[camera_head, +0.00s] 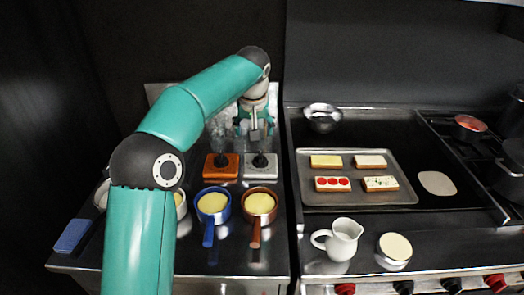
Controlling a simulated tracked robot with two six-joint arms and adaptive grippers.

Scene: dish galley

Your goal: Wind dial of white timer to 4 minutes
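The white timer (262,173) is a pale square block with a dark dial (260,160) on top. It stands on the left counter, just right of an orange timer (221,172) of the same shape. My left arm comes in from the lower left and bends over at the back. Its gripper (254,136) points down, just above and behind the white timer's dial. I see a gap between the gripper and the dial in the picture, and whether its fingers are open or shut is too small to tell. The dial's setting is not readable. My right gripper is not in view.
A blue pan (212,203) and a brown pan (259,203) with yellow contents stand in front of the timers. A tray (405,196) with several topped slices, a steel bowl (322,117), a white jug (343,240) and a cup (394,249) are to the right. A blue sponge (72,236) lies at left.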

